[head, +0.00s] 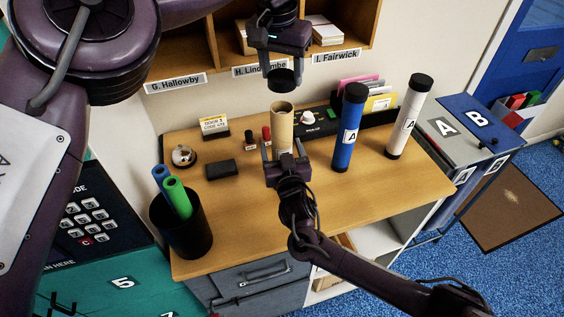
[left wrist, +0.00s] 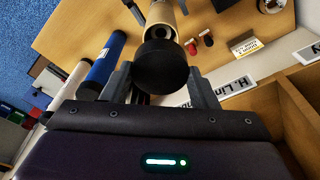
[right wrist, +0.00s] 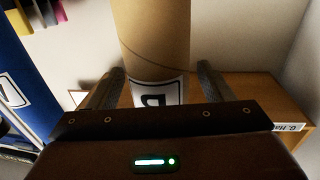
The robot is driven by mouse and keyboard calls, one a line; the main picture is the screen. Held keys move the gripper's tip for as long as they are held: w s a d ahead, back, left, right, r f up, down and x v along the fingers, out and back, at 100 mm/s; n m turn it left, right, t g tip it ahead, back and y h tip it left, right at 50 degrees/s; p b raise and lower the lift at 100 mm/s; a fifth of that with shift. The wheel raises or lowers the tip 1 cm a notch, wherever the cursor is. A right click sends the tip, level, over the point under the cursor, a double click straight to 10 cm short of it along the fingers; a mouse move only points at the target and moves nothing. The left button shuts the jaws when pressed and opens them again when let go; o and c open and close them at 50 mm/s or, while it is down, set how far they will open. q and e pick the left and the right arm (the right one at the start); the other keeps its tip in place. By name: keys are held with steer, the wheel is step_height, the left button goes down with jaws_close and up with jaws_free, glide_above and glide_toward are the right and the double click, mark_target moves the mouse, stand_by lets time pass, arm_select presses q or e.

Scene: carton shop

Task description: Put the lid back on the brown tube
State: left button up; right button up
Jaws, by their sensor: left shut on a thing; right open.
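The brown tube (head: 282,128) stands upright on the desk with its open top showing. The black lid (head: 285,81) is held above it by my left gripper (head: 284,67), which is shut on it; a small gap separates lid and tube in the head view. In the left wrist view the lid (left wrist: 162,66) sits between the fingers, with the tube's open mouth (left wrist: 160,31) just beyond. My right gripper (head: 284,151) is open, its fingers on either side of the tube's lower part. The tube (right wrist: 155,45) rises between those fingers in the right wrist view.
A blue tube (head: 349,130) and a white tube (head: 408,118) stand to the right, both with black ends. Pigeonholes (head: 196,40) rise behind.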

mark_target(282, 102)
arm_select(q)
steer(key=shift+w, duration=0.1)
arm_select(e)
steer(key=shift+w+a, duration=0.15)
steer(key=shift+w, duration=0.8)
steer(key=shift+c, duration=0.8)
steer(key=c, duration=1.3)
arm_select(q)
steer(key=shift+f, duration=2.5)
steer(key=shift+f, duration=0.9)
steer(key=shift+f, duration=0.55)
